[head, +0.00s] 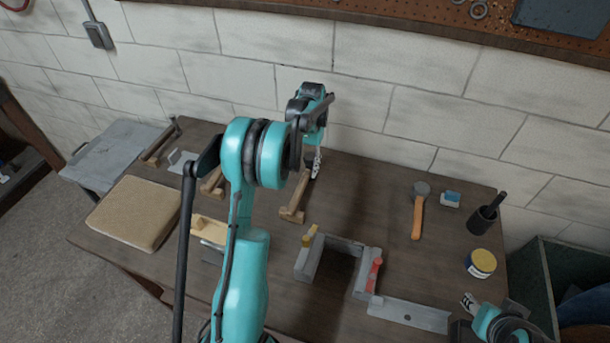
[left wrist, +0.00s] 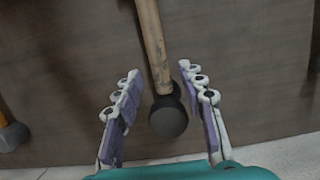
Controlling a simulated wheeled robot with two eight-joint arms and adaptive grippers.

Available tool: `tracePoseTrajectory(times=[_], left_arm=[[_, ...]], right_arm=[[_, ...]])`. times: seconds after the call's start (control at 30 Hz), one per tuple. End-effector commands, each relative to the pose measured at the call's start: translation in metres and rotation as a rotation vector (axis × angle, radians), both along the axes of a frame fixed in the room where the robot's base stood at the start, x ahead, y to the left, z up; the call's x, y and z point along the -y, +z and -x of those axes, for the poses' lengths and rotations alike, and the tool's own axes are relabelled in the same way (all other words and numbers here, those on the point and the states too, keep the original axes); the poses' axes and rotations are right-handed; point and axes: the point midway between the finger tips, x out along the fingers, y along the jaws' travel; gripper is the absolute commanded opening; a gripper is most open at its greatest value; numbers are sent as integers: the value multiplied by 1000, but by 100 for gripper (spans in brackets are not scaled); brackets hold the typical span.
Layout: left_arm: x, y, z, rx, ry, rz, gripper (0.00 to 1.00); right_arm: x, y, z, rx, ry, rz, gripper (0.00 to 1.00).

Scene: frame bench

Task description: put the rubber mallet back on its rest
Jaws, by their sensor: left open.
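The rubber mallet shows in the left wrist view with a black round head (left wrist: 168,116) and a wooden handle (left wrist: 152,45) that runs out of the top. In the head view its handle (head: 301,190) lies on the bench and its head is hidden behind my gripper. My left gripper (head: 315,165) is open over the mallet; in the left wrist view its fingers (left wrist: 158,88) stand on either side of the head and handle end, apart from them. My right gripper (head: 468,301) is at the lower right.
A grey frame (head: 308,262) and metal plate (head: 410,314) lie in front. A tan pad (head: 133,212) is left. The block wall (head: 370,95) is behind.

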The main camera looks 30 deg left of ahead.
Motion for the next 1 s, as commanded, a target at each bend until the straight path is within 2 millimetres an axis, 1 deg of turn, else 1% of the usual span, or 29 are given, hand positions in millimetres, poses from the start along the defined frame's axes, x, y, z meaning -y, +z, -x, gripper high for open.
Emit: tracePoseTrajectory(times=[0.03,0.2,0.3,0.43,0.57,0.67,0.7,0.77,0.8,0.87,0.9,0.97,1.0], left_arm=[[0,14,-2,0,0,0,40],[-2,48,-9,0,0,0,40],[-3,61,-13,0,0,0,40],[-2,72,-14,4,-2,-1,40],[13,91,-7,44,-16,-14,40],[36,114,8,113,-40,-35,40],[48,124,17,148,-50,-44,40],[65,138,31,204,-67,-58,40],[76,145,41,241,-79,-66,40],[92,155,57,298,-95,-77,40],[102,160,69,336,-105,-83,40],[117,165,87,393,-120,-91,40],[126,167,100,431,-130,-96,40]], right_arm=[[0,4,0,0,0,0,40],[0,10,0,0,0,0,40],[0,13,0,0,0,0,40],[0,14,0,0,0,0,40],[0,14,0,0,0,0,40],[0,14,0,0,0,0,40],[0,14,0,0,0,0,40],[0,14,0,0,0,0,40],[0,13,0,0,0,0,40],[0,13,0,0,0,0,40],[0,13,0,0,0,0,40],[0,13,0,0,0,0,40],[0,13,0,0,0,0,40]])
